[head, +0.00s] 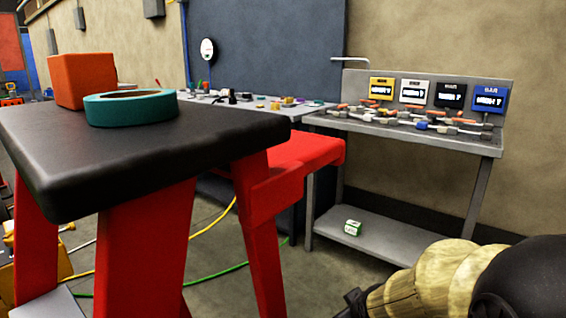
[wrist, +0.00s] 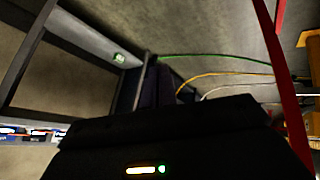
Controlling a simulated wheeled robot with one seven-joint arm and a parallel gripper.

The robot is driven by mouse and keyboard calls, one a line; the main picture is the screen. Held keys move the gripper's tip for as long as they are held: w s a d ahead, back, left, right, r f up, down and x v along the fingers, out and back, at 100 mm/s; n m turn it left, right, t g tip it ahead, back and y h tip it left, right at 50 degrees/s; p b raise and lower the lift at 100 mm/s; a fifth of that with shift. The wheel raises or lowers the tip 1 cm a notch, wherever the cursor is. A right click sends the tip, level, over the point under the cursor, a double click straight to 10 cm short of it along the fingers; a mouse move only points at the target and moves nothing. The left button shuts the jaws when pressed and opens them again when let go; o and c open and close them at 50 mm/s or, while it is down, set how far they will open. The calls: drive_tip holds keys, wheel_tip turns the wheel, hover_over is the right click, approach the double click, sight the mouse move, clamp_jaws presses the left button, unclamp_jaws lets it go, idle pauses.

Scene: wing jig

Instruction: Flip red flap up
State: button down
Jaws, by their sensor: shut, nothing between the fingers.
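A red flap-like panel (head: 300,160) sticks out from the side of a red stand with a black top (head: 150,150) in the head view. It is roughly level and lower than the black top. My arm comes in at the lower right of the head view, with the dark end of my gripper (head: 354,300) at the bottom edge, below and to the right of the red panel and apart from it. In the wrist view the dark gripper body (wrist: 165,140) fills the lower middle; the fingertips are not clear. My gripper is shut and empty. A red strip (wrist: 283,90) shows at the right there.
An orange-red block (head: 82,80) and a teal tape roll (head: 131,107) sit on the black top. A grey bench (head: 480,143) with signs and parts stands behind, a green-white box (head: 353,227) on its lower shelf. Yellow and green cables cross the floor.

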drive_tip(key=s+m+g+p, duration=0.3)
drive_tip(key=s+m+g, duration=0.25)
drive_tip(key=s, duration=0.65)
wheel_tip(320, 180, up, 37)
drive_tip(key=p, duration=3.7)
drive_tip(key=shift+w+a+p, duration=0.15)
drive_tip(key=shift+w+p, duration=0.1)
drive_tip(key=shift+p, duration=0.1)
